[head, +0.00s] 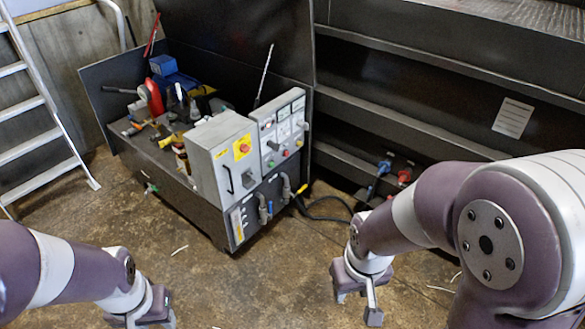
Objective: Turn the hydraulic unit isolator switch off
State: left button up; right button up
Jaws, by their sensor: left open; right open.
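The hydraulic unit (175,188) stands on the floor at the centre left, with a grey electrical cabinet (212,150) on its front corner. On the cabinet's face is an isolator switch with a yellow plate and a red knob (243,148); its exact knob position is too small to tell. A second panel (281,132) with dials and knobs stands right of it. My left gripper (145,318) is at the bottom left, low in front of the unit, open and partly cut off by the frame edge. My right gripper (358,296) is open and empty, right of and nearer than the unit.
A ladder (40,120) leans at the left wall. The dark compactor body (420,100) fills the right back.

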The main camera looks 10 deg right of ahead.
aim_at(244, 148)
jog(key=i+l+z, duration=0.3)
jog(key=i+l, duration=1.05)
